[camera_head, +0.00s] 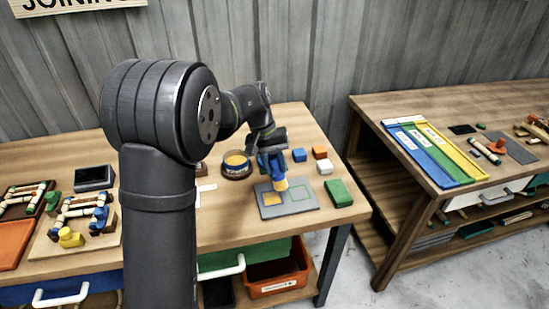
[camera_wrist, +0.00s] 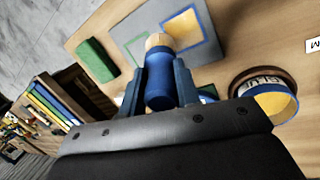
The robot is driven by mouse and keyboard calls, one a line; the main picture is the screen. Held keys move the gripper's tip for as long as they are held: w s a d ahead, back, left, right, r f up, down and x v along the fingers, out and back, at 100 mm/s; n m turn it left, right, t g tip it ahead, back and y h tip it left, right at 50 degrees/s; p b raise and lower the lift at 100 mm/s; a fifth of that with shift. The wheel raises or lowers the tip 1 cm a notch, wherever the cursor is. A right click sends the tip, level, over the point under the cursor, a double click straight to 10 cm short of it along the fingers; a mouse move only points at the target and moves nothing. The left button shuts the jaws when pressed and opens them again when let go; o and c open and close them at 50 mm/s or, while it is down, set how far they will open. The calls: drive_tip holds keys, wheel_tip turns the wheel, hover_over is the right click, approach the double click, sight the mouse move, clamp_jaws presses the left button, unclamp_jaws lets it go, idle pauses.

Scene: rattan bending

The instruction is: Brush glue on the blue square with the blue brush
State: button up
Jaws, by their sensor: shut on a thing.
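My gripper (camera_head: 271,163) is shut on the blue brush (camera_wrist: 158,93), which hangs tip-down over a grey board (camera_head: 309,205). The brush has a blue handle and a pale tan tip (camera_wrist: 158,41). The blue square (camera_head: 272,199) is an outline on the left part of the board in the head view, with yellowish colour along it. In the wrist view the tip overlaps the edge of the blue square (camera_wrist: 212,36); I cannot tell whether it touches. A green outlined square (camera_head: 300,193) lies beside it. The glue pot (camera_head: 237,166) stands behind the board; it also shows in the wrist view (camera_wrist: 275,103).
A green block (camera_head: 339,193) lies right of the board. Rattan pieces on boards fill the left side. A second table (camera_head: 370,108) stands right, across a gap.

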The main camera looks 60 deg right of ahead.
sight(276, 158)
wheel_tip(276, 158, down, 4)
drive_tip(key=shift+r, duration=0.25)
drive_tip(key=shift+w+a+f, duration=0.15)
drive_tip(key=shift+w+a, duration=0.05)
drive_tip(key=shift+w, duration=0.05)
drive_tip(key=shift+w+a, duration=2.15)
drive_tip(key=shift+a, duration=0.05)
drive_tip(key=shift+s+d, duration=2.5)
drive_tip(key=shift+w+a+r, duration=0.1)
drive_tip(key=shift+r, duration=3.9)
